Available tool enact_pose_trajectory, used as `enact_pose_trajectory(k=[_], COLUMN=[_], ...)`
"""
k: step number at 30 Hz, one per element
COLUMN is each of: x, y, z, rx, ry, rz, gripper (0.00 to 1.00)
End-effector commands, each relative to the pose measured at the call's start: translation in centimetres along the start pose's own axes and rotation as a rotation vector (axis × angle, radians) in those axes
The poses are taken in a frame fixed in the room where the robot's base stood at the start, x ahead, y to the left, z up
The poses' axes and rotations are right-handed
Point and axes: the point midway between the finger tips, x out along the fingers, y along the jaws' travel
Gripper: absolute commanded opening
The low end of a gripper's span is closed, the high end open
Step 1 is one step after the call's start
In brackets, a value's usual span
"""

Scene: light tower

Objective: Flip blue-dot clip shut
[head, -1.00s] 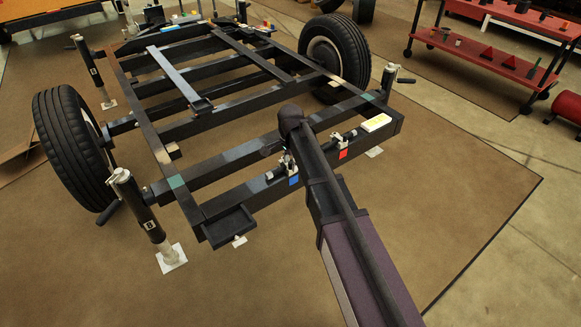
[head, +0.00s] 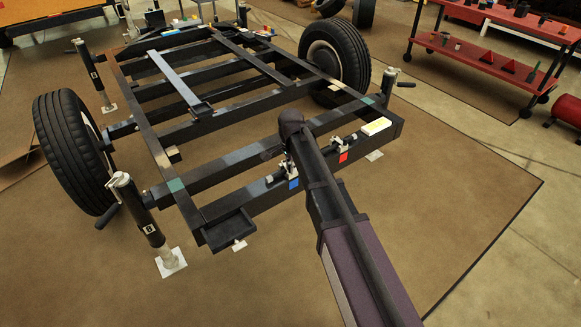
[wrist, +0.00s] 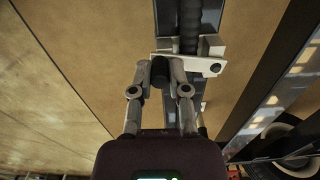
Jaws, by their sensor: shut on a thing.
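The blue-dot clip (head: 283,173) is a small metal and black fitting on the dark front beam, with a blue square marker (head: 294,184) on the beam face below it. My arm partly covers the clip in the head view. In the wrist view, my gripper (wrist: 161,72) has both grey fingers closed around a short dark cylindrical piece, which looks like the clip's lever grip. Beside it is a pale metal plate (wrist: 202,66) with a dark bolt, and a black ribbed part (wrist: 190,24) lies above. I cannot tell the lever's exact angle.
A second clip (head: 342,143) with a red square marker (head: 343,158) sits to the right on the beam, near a white and yellow block (head: 376,126). A jack stand (head: 135,205) and a tyre (head: 72,150) stand at left. The floor in front is open.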

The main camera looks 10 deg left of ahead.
Motion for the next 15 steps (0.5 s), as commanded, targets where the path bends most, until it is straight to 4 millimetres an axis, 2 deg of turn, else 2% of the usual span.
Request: enact_pose_trajectory(k=[9,15], x=[0.02,0.02], y=[0.02,0.03], z=[-0.93,-1.11], rx=[-0.156,-0.195], ry=[-0.001,-0.001], rz=[0.0,0.0], gripper=[0.0,0.0])
